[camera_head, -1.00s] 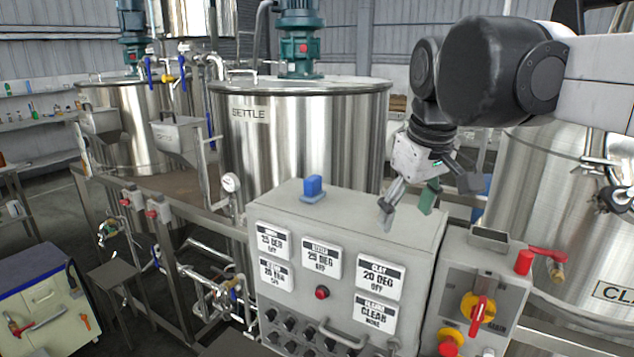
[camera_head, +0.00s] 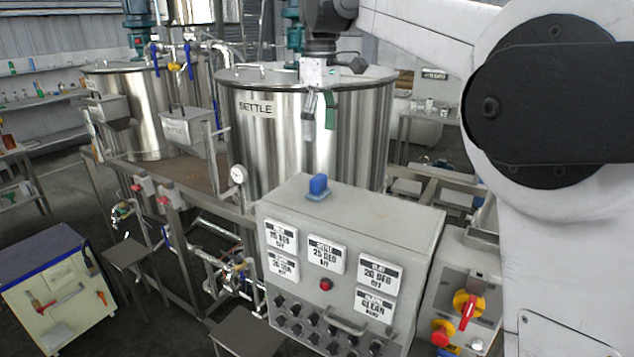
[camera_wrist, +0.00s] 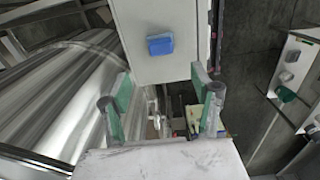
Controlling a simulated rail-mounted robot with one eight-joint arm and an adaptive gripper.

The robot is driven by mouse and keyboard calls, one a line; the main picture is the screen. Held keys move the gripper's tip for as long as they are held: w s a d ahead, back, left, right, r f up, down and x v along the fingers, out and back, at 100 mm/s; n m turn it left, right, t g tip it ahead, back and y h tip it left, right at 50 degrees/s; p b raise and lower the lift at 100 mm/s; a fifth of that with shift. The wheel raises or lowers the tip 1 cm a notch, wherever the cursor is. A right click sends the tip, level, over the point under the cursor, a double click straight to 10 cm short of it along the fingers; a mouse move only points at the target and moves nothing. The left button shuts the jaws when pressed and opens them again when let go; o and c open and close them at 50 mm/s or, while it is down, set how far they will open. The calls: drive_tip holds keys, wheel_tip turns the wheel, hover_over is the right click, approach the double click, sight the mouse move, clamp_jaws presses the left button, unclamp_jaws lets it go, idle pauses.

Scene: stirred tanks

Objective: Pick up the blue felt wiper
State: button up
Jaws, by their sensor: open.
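The blue felt wiper (camera_head: 318,186) lies on top of the grey control cabinet (camera_head: 350,210), near its back left part. In the wrist view the blue wiper (camera_wrist: 160,44) shows near the end of the cabinet top (camera_wrist: 160,15), ahead of and between the finger directions. My gripper (camera_head: 320,118) hangs above and behind the wiper in the head view, in front of the SETTLE tank. In the wrist view my gripper (camera_wrist: 160,92) has its two green-padded fingers wide apart with nothing between them. The wiper is apart from both fingers.
The steel SETTLE tank (camera_head: 270,140) stands close behind the cabinet. A switch box (camera_head: 462,300) with red and yellow knobs stands right of the cabinet. The cabinet top around the wiper is clear.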

sight(319, 176)
wheel_tip(319, 176, down, 14)
drive_tip(key=shift+a+r+p, duration=0.1)
drive_tip(key=shift+a+p, duration=0.05)
drive_tip(key=shift+p, duration=1.1)
drive_tip(key=c, duration=1.3)
drive_tip(key=shift+c, duration=0.2)
drive_tip(key=shift+r, duration=0.45)
drive_tip(key=r, duration=0.1)
drive_tip(key=r+b, duration=0.1)
drive_tip(key=r, duration=0.1)
drive_tip(key=shift+s+a+r, duration=0.25)
drive_tip(key=shift+a+r, duration=0.05)
drive_tip(key=s+a+r+b, duration=0.2)
drive_tip(key=s+a+r, duration=0.4)
drive_tip(key=s+a, duration=0.1)
drive_tip(key=shift+s+a+r, duration=0.2)
drive_tip(key=shift+s+r, duration=0.05)
drive_tip(key=shift+s, duration=0.25)
